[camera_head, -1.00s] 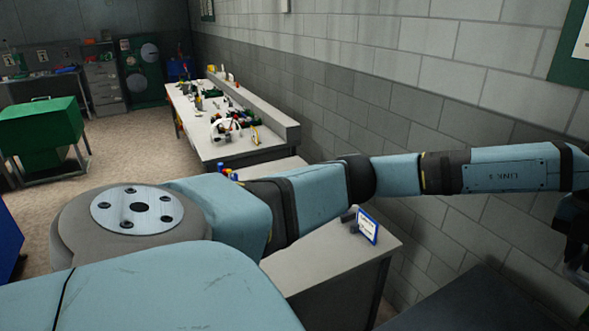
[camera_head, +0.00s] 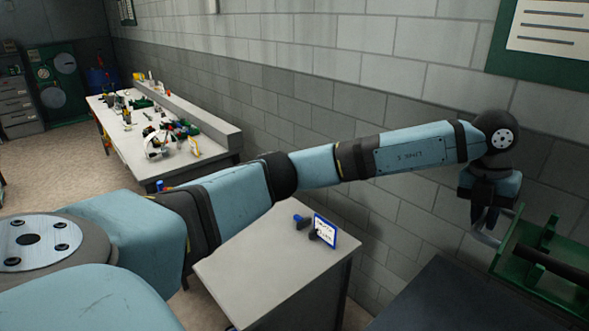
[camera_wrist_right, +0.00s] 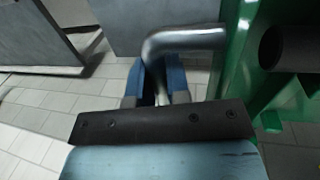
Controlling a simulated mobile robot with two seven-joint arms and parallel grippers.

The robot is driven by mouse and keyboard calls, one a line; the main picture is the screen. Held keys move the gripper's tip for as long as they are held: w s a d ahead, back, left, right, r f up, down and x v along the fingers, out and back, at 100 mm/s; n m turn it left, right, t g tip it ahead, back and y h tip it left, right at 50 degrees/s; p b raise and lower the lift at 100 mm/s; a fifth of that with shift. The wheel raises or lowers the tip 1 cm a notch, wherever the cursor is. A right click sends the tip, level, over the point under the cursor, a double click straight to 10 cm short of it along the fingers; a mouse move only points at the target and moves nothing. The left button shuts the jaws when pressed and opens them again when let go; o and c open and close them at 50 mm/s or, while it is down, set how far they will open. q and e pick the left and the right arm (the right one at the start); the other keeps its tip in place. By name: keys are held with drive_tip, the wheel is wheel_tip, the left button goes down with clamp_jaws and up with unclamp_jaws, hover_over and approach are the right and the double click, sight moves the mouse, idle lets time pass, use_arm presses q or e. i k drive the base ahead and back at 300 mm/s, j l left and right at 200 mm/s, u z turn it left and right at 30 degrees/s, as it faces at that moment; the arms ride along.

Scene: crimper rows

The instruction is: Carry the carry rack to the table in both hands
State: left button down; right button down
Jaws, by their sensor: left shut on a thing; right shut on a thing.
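The carry rack (camera_head: 535,266) is a green frame with a dark bar across it, cut off by the right edge of the head view. My left gripper (camera_head: 486,221) points down and is shut on its grey handle at the near left end. In the right wrist view the rack's green end (camera_wrist_right: 236,65) stands at the right. There my right gripper (camera_wrist_right: 157,77) is shut on a bent grey handle, its blue fingers on either side. My right gripper is not in the head view. I cannot tell whether the rack touches the dark surface below.
A dark flat surface (camera_head: 440,301) lies at lower right. A light grey table (camera_head: 265,270) with a blue-framed sign (camera_head: 324,231) and small dark items stands left of it. A long cluttered bench (camera_head: 122,138) runs along the block wall. Tiled floor (camera_wrist_right: 35,105) shows in the wrist view.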

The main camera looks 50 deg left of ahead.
sight(268, 242)
drive_tip(key=j+u, duration=0.1)
drive_tip(key=j, duration=1.1)
drive_tip(key=j+u, duration=0.15)
drive_tip(key=j, duration=0.5)
drive_tip(key=i+j+u, duration=0.1)
drive_tip(key=j, duration=0.5)
drive_tip(key=i+j+u, duration=0.1)
drive_tip(key=j, duration=0.5)
drive_tip(key=i+j, duration=0.1)
drive_tip(key=j, duration=0.45)
drive_tip(key=j+u, duration=0.05)
